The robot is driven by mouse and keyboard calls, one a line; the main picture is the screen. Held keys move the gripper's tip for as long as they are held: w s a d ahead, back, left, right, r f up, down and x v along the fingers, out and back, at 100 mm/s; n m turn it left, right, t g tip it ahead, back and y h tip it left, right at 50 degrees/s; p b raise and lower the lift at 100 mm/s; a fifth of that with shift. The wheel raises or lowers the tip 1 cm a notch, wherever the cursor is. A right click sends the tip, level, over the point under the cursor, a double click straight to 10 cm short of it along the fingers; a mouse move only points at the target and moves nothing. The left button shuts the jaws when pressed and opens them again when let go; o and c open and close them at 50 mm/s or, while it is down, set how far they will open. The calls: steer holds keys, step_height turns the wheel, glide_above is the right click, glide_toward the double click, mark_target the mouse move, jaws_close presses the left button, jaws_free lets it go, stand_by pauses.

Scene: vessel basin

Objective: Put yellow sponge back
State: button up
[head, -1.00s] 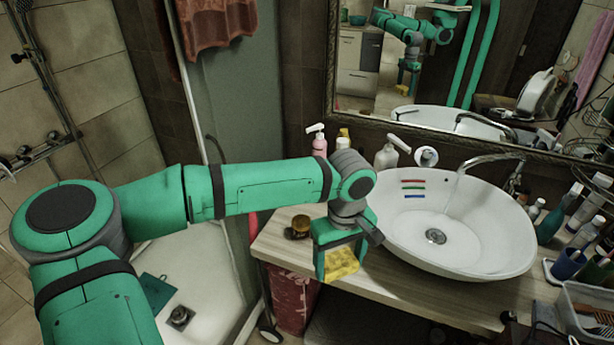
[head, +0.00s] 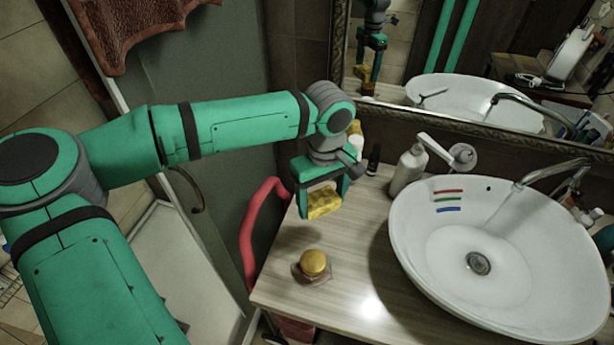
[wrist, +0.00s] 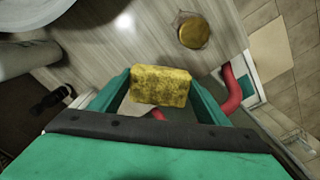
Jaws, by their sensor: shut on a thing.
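A yellow sponge (head: 324,204) is held between the fingers of my gripper (head: 322,206), above the left part of the wooden counter (head: 345,245). In the wrist view the sponge (wrist: 161,86) sits between the two green fingers of my gripper (wrist: 160,95), with counter surface beyond it. The gripper is shut on the sponge. A small jar with a yellow lid (head: 313,263) stands on the counter, nearer the front edge than the sponge; it also shows in the wrist view (wrist: 194,31).
The white basin (head: 425,262) with coloured stripes fills the right of the counter. A white pump bottle (head: 409,169) and a small dark bottle (head: 374,159) stand at the back near the mirror. A red hose (head: 252,228) runs along the counter's left side. Counter around the jar is clear.

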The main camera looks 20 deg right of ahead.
steer(key=w+d+f, duration=0.1)
steer(key=w+f, duration=0.2)
steer(key=w, duration=0.1)
steer(key=w+d+f, duration=0.1)
steer(key=w+f, duration=0.2)
steer(key=w, duration=0.2)
steer(key=w+d+f, duration=0.1)
steer(key=w+f, duration=0.2)
steer(key=w, duration=0.1)
steer(key=shift+w, duration=0.35)
steer(key=shift+w+d+f, duration=0.1)
steer(key=shift+w+f, duration=0.35)
steer(key=shift+f, duration=1.55)
steer(key=shift+f, duration=0.15)
steer(key=o, duration=1)
steer(key=shift+o, duration=0.2)
step_height(320, 180, up, 12)
steer(key=shift+r, duration=0.2)
